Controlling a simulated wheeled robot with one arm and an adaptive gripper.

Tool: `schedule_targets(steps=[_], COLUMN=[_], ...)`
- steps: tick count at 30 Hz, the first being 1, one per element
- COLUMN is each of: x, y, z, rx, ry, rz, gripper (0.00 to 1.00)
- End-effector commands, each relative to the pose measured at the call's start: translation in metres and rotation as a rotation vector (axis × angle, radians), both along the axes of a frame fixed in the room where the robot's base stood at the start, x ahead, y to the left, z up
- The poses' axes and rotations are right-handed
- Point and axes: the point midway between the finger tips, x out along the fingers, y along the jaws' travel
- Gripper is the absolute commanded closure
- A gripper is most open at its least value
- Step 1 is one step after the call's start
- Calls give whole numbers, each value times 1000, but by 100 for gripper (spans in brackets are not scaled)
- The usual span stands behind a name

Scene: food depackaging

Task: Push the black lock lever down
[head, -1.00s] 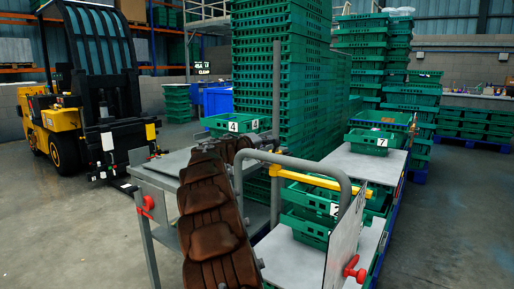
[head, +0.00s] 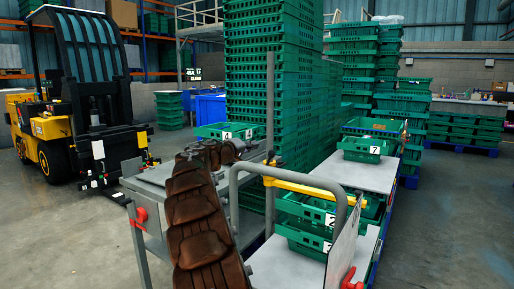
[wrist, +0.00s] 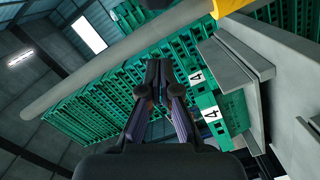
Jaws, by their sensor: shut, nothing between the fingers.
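In the head view, the end of my brown-covered arm is just left of the post, with a small gap that I cannot judge. The fingertips are too small and dark there to make out. In the wrist view, I cannot pick out the lever with certainty.
A curved grey handle (head: 234,190) with a yellow sleeve (head: 300,188) stands close right of my arm. A grey rail (wrist: 100,70) crosses the wrist view. Green crate stacks (head: 275,85) rise behind. A yellow forklift (head: 55,140) stands at left. Open floor (head: 450,220) lies at right.

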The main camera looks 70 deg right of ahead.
Motion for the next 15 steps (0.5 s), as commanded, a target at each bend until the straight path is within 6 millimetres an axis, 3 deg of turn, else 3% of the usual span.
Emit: schedule_targets(steps=[15], x=[12], y=[50], z=[2], rx=[-1], ry=[5], rz=[-2], gripper=[100])
